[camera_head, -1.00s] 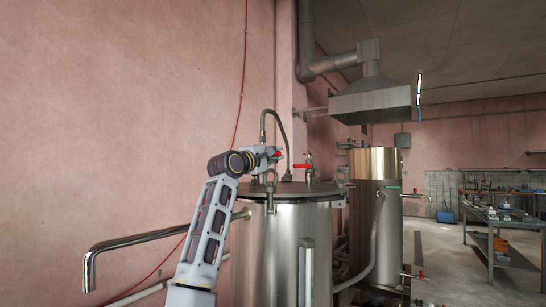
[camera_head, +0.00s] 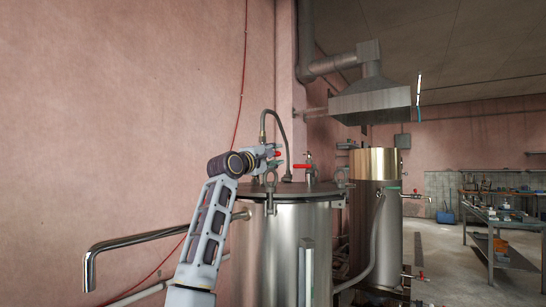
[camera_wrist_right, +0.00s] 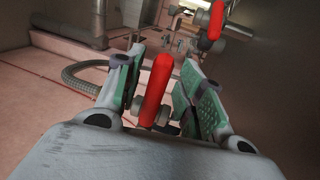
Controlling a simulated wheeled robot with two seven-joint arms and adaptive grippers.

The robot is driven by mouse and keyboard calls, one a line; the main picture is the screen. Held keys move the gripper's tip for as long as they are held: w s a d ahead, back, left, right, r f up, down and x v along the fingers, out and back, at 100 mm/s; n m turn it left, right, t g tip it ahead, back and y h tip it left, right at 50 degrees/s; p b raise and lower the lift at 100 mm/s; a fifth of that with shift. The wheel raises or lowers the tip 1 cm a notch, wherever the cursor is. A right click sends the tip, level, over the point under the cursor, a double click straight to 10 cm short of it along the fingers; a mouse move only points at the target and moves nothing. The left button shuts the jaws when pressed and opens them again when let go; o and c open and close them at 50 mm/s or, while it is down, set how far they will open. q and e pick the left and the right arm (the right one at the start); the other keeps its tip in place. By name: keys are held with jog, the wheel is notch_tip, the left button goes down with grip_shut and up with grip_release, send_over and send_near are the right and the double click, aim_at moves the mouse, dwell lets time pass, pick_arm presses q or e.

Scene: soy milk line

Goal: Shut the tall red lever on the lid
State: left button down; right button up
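The steel tank's round lid (camera_head: 290,188) carries two red levers. One red lever (camera_head: 277,154) is at my right gripper (camera_head: 272,155), near the lid's left side. In the right wrist view this lever (camera_wrist_right: 155,88) stands between the two green-padded fingers of the gripper (camera_wrist_right: 160,85). The fingers are apart, with a visible gap on each side of the lever. The other red lever (camera_head: 303,166) lies sideways on a valve to the right of the gripper. It seems to be the red handle at the top of the wrist view (camera_wrist_right: 216,20). My left gripper is not in view.
A braided hose (camera_head: 285,130) arches up from the lid behind the gripper. Lid clamps (camera_head: 271,180) stand at the rim. A bent steel pipe (camera_head: 130,238) is at left. A second tank (camera_head: 378,225) and a workbench (camera_head: 500,225) are at right. The pink wall is close on the left.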

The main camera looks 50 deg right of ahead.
jog(key=shift+a, duration=0.15)
jog(key=shift+v, duration=5.9)
